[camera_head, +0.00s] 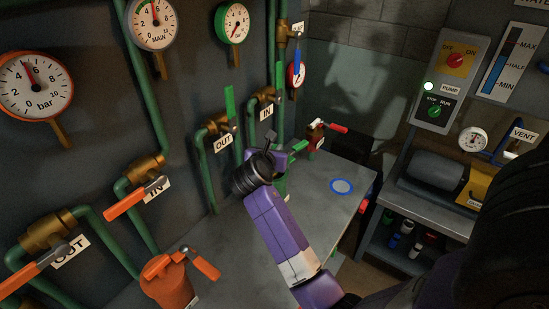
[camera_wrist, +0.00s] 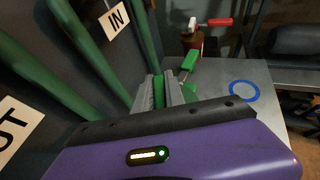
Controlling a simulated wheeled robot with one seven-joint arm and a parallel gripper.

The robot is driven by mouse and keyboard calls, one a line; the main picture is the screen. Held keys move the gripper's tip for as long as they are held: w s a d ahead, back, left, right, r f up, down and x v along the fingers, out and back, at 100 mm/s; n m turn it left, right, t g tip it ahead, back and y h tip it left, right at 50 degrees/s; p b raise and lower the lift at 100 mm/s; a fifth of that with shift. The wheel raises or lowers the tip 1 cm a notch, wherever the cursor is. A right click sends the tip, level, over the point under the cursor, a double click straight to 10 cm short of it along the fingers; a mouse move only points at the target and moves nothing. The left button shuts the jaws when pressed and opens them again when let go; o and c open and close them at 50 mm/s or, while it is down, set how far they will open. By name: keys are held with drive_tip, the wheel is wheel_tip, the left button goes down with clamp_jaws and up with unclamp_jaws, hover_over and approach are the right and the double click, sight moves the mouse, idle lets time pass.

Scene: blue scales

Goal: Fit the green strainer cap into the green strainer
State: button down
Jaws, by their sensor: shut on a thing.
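The green strainer (camera_head: 282,186) stands on the bench near the pipe wall, mostly hidden behind my gripper and arm in the head view. A green lever (camera_head: 297,147) sticks out to the right beside my gripper (camera_head: 276,161). The lever also shows in the wrist view (camera_wrist: 188,63), just right of my fingers. My gripper (camera_wrist: 158,92) is shut on a green piece, which looks like the green strainer cap (camera_wrist: 158,88), between the grey fingers. The cap's lower part and the strainer's opening are hidden, so I cannot tell whether they touch.
An orange strainer (camera_head: 170,282) with an orange lever stands at the front left. A red one (camera_head: 316,137) stands at the bench's far end. A blue ring (camera_head: 342,186) marks bare bench (camera_head: 322,215) to the right. Green pipes and valves line the left wall.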

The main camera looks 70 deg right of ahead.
drive_tip(key=shift+f, duration=1.55)
drive_tip(key=shift+f, duration=0.25)
drive_tip(key=c, duration=1.4)
unclamp_jaws()
drive_tip(key=shift+f, duration=0.1)
